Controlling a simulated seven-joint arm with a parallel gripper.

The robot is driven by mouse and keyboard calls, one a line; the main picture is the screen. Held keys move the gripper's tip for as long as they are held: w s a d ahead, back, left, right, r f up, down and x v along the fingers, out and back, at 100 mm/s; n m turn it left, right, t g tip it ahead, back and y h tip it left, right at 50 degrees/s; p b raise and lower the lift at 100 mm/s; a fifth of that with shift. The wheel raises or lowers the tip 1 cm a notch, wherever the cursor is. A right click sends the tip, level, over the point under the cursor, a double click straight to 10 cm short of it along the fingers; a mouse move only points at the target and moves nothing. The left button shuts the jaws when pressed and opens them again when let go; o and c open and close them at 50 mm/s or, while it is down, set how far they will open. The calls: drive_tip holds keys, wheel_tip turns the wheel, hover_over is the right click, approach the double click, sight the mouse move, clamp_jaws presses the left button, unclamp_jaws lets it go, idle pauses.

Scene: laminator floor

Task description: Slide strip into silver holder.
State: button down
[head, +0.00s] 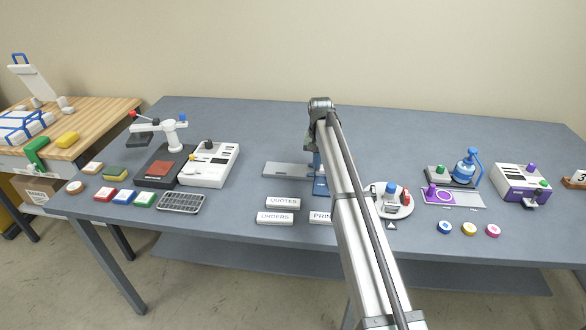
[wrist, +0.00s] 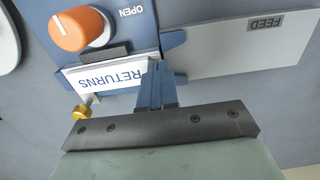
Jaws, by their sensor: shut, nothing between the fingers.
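In the wrist view, a white strip marked RETURNS (wrist: 112,77) lies against the blue machine (wrist: 115,48), its text upside down. A thin pale edge runs along the strip, with a brass knob (wrist: 82,112) beside its end; I cannot tell whether this is the silver holder. My gripper (wrist: 155,78) is shut and empty, its blue fingers over the strip's right end; whether they touch is unclear. In the head view my arm hides most of this machine. Strips marked QUOTES (head: 283,203) and ORDERS (head: 275,218) lie in front, with a third partly hidden.
The machine has an orange knob (wrist: 78,28) marked OPEN and a grey FEED plate (wrist: 235,45). Left stand a press (head: 160,165) and a white device (head: 210,164). Right are a round white base (head: 405,208) and a purple-white device (head: 522,182). The table's back (head: 240,115) is clear.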

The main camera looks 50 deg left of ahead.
drive_tip(key=shift+w+d, duration=0.2)
drive_tip(key=shift+s+a, duration=0.35)
idle(0.4)
wheel_tip(320, 180, up, 12)
idle(1.5)
idle(0.4)
